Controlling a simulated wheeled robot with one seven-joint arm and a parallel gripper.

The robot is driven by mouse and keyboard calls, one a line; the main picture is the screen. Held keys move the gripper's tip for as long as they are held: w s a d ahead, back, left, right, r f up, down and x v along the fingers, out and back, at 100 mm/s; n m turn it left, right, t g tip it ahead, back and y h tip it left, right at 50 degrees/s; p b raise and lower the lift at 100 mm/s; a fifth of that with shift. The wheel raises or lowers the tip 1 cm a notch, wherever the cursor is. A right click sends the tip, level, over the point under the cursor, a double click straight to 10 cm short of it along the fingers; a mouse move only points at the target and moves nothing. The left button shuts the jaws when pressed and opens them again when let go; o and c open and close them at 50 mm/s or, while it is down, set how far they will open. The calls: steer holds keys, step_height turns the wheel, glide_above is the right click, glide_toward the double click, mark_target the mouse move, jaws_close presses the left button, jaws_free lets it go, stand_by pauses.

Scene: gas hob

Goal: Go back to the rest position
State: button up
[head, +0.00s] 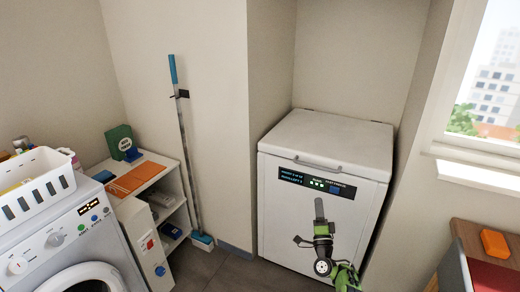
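My arm, in green, black and grey, shows low in the head view in front of the white chest freezer (322,150). My gripper (302,241) seems to be the small dark end on the left side of the arm. It is too small to tell whether its fingers are open or shut. I see nothing clearly held in it. I cannot tell whether the arm touches the freezer front. The freezer lid is down.
A washing machine (62,240) with a white basket (38,190) on it stands at left. Beside it are a white shelf unit (160,190) and a blue-handled mop (186,130) against the wall. At right, a wooden cabinet (465,235) bears an orange object (495,243). Some floor (215,270) is clear.

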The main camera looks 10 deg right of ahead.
steer(key=w+a+r+n+g+y, duration=0.3)
steer(key=w+a+r+n+y, duration=0.65)
steer(key=a+r, duration=0.3)
steer(key=s+a+r+n+g+y, duration=0.2)
steer(key=s+a+r+n+g, duration=0.5)
steer(key=a+r, duration=0.5)
steer(key=s+a+r+n+g+h, duration=0.1)
steer(key=s+r+g+h, duration=0.1)
steer(key=s, duration=0.9)
steer(key=s+a+r+n+g+h, duration=0.1)
steer(key=s+r+g, duration=0.1)
steer(key=s, duration=0.8)
steer(key=s+d+f+g+h, duration=0.2)
steer(key=s+f, duration=0.2)
steer(key=s, duration=0.9)
steer(key=s+d+f+g+h, duration=0.1)
steer(key=s+f+g, duration=0.15)
steer(key=s, duration=1.05)
step_height(320, 180, up, 17)
steer(key=p, duration=1.7)
steer(key=shift+s+d+m+p, duration=0.25)
steer(key=shift+m+p, duration=0.1)
steer(key=shift+m, duration=0.1)
